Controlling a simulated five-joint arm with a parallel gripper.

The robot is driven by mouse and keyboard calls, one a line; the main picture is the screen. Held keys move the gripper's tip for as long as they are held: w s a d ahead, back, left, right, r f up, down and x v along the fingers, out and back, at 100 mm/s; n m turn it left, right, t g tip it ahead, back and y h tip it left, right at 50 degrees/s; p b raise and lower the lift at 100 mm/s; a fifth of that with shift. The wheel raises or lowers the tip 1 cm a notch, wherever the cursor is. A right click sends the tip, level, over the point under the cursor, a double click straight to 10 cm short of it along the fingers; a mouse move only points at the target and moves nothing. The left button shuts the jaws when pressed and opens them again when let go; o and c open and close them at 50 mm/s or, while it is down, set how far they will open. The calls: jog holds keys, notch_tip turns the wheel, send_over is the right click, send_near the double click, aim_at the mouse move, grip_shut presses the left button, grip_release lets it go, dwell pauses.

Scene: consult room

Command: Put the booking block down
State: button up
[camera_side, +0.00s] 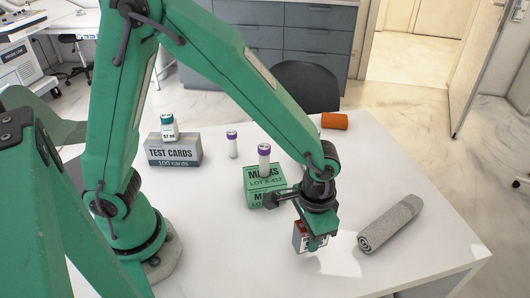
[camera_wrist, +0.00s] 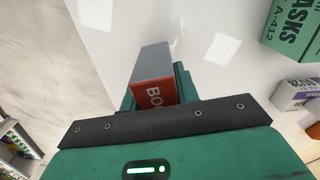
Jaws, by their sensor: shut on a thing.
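The booking block (camera_side: 308,238) is a small box with a red-orange face. In the wrist view the booking block (camera_wrist: 153,78) shows a grey side and a red-orange end with the letters "BO"; the rest of the lettering is hidden by my gripper. My gripper (camera_side: 315,240) is shut on it over the front part of the white table (camera_side: 220,260). In the wrist view my gripper (camera_wrist: 158,95) hides the block's lower part. I cannot tell whether the block touches the table.
A green masks box (camera_side: 255,194) bearing a purple-capped tube stands behind my gripper. A grey roll (camera_side: 391,222) lies to the right. A grey test cards box (camera_side: 174,150), another tube (camera_side: 232,144) and an orange roll (camera_side: 334,121) are farther back. The table's front middle is clear.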

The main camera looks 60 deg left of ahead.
jog(key=shift+w+a+f, duration=0.15)
jog(key=shift+w+f, duration=0.05)
jog(key=shift+w, duration=0.1)
jog(key=shift+f, duration=0.1)
jog(key=shift+f, duration=1.7)
jog(key=shift+f, duration=0.2)
jog(key=o, duration=1)
jog(key=shift+r, duration=0.1)
